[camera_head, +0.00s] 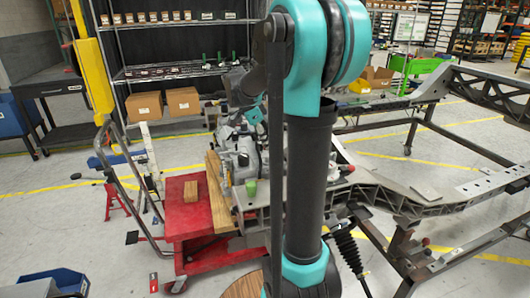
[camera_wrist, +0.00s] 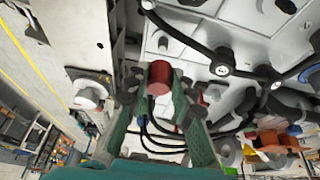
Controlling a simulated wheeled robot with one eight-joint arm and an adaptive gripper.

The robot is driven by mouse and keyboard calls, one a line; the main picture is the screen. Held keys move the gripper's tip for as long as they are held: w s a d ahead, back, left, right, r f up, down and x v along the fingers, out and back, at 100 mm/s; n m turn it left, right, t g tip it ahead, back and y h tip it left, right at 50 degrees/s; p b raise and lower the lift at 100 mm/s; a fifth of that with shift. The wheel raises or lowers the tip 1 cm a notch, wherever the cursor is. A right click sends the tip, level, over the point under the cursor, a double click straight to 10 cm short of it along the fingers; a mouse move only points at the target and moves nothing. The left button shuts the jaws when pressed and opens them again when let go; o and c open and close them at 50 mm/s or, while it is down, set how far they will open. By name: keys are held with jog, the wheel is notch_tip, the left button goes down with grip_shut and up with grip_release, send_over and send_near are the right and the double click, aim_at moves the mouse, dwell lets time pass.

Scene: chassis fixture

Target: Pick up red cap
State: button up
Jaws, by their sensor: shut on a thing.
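The red cap (camera_wrist: 159,77) shows in the wrist view as a short red cylinder between the tips of my gripper (camera_wrist: 157,88). The green fingers are closed in on the cap from both sides, and the cap hangs in front of a pale machine casing. Whether the cap still touches the casing cannot be told. In the head view my large teal and black arm blocks the middle, and I cannot make out the fingertips or the held cap there.
A grey chassis frame (camera_head: 420,206) spans the right of the head view. A red cart (camera_head: 187,222) with wooden blocks stands left of the arm. Black hoses (camera_wrist: 185,38) cross the casing in the wrist view. Open floor lies at the left.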

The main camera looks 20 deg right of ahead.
notch_tip(320, 180, up, 14)
jog(key=shift+r, duration=0.2)
jog(key=shift+s, duration=0.1)
